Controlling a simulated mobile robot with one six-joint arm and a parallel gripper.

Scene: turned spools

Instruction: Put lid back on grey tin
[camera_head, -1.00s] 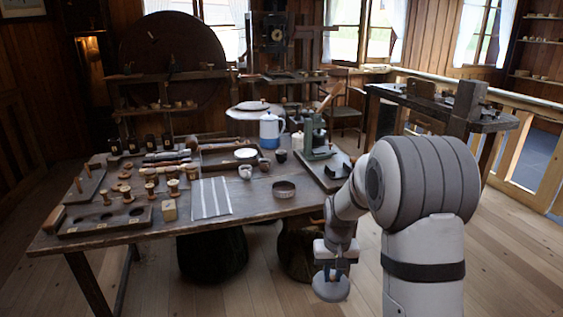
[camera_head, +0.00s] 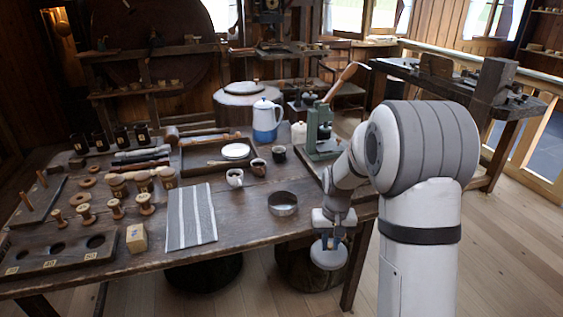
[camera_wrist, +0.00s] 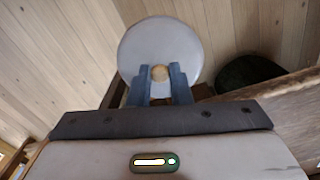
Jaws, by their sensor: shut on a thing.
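The grey tin (camera_head: 283,203) is a low, round, open-topped metal tin on the table, to the right of the striped cloth. My gripper (camera_head: 331,240) is in front of the table's front edge, to the right of and nearer than the tin. It is shut on the knob of the round grey lid (camera_head: 328,256). In the wrist view the lid (camera_wrist: 160,45) shows as a pale disc, with its light wooden knob (camera_wrist: 160,73) between the two fingers of the gripper (camera_wrist: 160,76). The lid is apart from the tin, above the floor. The tin is not visible in the wrist view.
A striped cloth (camera_head: 190,216), a wooden block (camera_head: 136,238) and several spools stand left of the tin. Mugs (camera_head: 235,178) and a blue-white pot (camera_head: 266,121) are behind it. A green press (camera_head: 320,128) stands at back right. The table edge (camera_wrist: 285,88) shows in the wrist view.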

